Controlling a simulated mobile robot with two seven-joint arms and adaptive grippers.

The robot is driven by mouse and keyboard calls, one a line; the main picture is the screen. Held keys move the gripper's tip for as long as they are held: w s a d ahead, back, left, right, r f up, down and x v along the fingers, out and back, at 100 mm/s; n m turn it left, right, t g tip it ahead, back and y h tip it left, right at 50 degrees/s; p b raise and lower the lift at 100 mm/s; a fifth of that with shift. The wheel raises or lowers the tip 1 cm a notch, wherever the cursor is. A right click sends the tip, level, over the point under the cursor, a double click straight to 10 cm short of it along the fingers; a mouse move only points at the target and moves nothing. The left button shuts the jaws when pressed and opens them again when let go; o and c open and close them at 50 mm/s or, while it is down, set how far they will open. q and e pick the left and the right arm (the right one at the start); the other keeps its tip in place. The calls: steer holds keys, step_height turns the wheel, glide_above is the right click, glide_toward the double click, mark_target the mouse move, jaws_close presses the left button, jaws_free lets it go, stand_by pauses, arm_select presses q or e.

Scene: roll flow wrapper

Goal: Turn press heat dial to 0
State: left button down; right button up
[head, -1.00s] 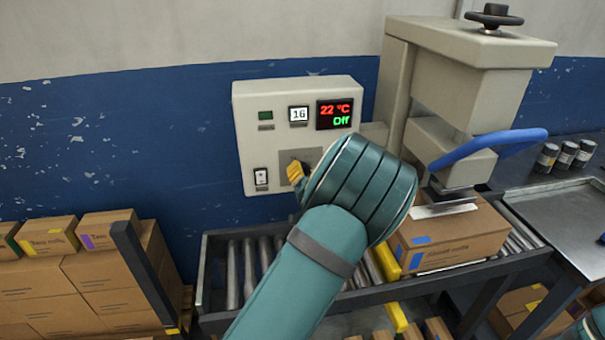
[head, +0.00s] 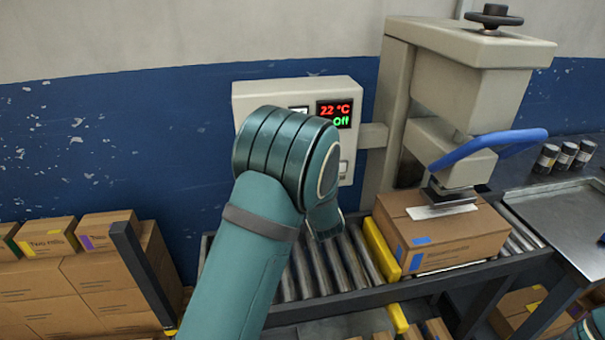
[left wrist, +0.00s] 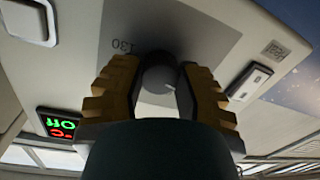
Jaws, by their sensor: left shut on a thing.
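The press heat dial (left wrist: 157,74) is a dark round knob on a grey plate (left wrist: 195,35) in the left wrist view. A white mark shows on its lower right edge, and an upside-down "130" is printed beside it. My left gripper (left wrist: 160,88) has yellow stepped fingers, one on each side of the dial, shut on it. In the head view my left wrist hides these fingers and the dial. The control box (head: 265,93) carries a display (head: 334,114) reading 22 °C and Off. My right gripper is not in view.
A rocker switch (left wrist: 249,82) sits beside the dial. The press (head: 460,85) with its blue handle (head: 490,145) stands right of the box, over a carton (head: 450,238) on the roller conveyor (head: 310,270). Stacked cartons (head: 80,280) are at left.

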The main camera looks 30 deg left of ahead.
arm_select(q)
steer(key=n, duration=0.5)
steer(key=shift+r+n, duration=0.1)
steer(key=shift+n, duration=0.3)
stand_by(0.4)
steer(key=c, duration=0.5)
jaws_free()
steer(key=shift+w, duration=0.1)
steer(key=shift+c, duration=0.2)
steer(key=v, duration=1.2)
steer(key=shift+r, duration=0.15)
